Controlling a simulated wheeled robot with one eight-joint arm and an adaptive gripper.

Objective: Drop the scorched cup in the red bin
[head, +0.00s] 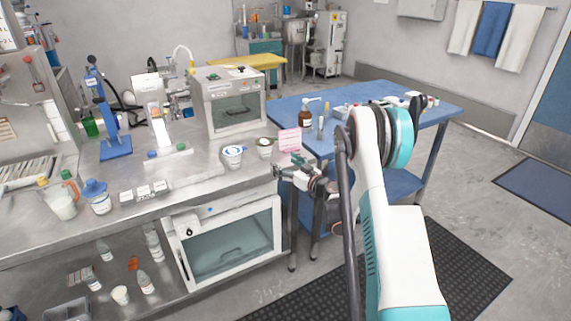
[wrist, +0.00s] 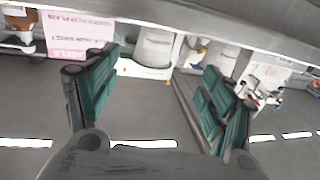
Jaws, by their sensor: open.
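I cannot tell for certain which is scorched. My gripper (head: 286,169) is open and empty by the counter's right front corner, close to the right cup. In the wrist view, my gripper's green-padded fingers (wrist: 158,78) are spread apart, with a white cup-like object (wrist: 153,46) beyond them. No red bin can be made out.
A pink note (head: 290,140) stands beside the cups and also shows in the wrist view (wrist: 80,34). A boxy oven-like machine (head: 235,101) stands behind them. A blue table (head: 430,108) is to the right, with bottles on it. The floor at right is open.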

